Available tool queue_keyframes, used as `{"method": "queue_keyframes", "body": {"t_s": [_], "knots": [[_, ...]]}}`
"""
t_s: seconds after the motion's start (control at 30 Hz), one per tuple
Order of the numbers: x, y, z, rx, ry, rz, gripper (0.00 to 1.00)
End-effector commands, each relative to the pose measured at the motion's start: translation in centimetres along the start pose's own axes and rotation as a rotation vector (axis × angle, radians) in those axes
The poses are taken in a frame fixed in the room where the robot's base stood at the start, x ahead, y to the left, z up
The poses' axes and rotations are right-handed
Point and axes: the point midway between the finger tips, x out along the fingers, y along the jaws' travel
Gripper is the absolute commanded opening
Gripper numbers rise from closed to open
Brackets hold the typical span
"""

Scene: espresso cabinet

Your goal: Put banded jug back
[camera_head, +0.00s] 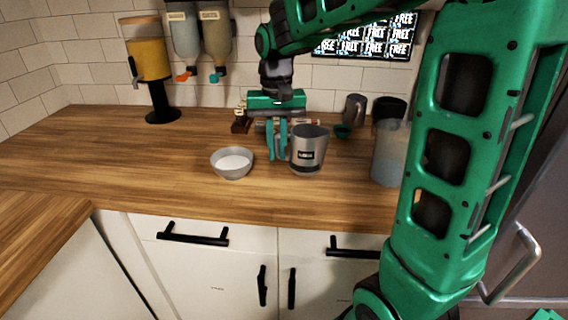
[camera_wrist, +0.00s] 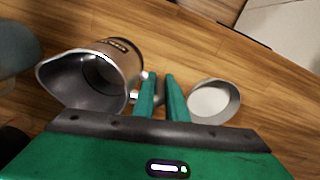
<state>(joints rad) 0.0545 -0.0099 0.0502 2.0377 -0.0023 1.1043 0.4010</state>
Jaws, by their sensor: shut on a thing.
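The banded jug (camera_head: 309,155), a grey metal jug with a dark label on its side, is upright at the middle of the wooden counter. My gripper (camera_head: 278,156) points down at its left side. In the wrist view the jug (camera_wrist: 122,58) has its open mouth toward the camera, and it looks empty. The gripper fingers (camera_wrist: 160,80) are close together beside the jug, shut on its handle, which they mostly hide. I cannot tell whether the jug's base touches the counter.
A bowl with white contents (camera_head: 232,163) stands just left of the gripper. Another metal jug (camera_head: 354,109), a dark container (camera_head: 389,108) and a translucent container (camera_head: 387,160) stand to the right. A yellow dispenser (camera_head: 150,62) is at back left. The left counter is clear.

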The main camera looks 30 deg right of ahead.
Motion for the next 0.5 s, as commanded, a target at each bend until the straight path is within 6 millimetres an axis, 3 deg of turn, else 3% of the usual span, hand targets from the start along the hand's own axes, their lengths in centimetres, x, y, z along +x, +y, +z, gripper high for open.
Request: {"method": "queue_keyframes", "body": {"t_s": [0.2,0.37,0.5], "knots": [[1.7,1.9,-2.0,0.001,0.0,0.0,0.0],[2.5,2.2,-2.3,0.0,-0.001,0.001,0.0],[4.5,2.2,-2.3,0.0,-0.002,0.001,0.0]]}}
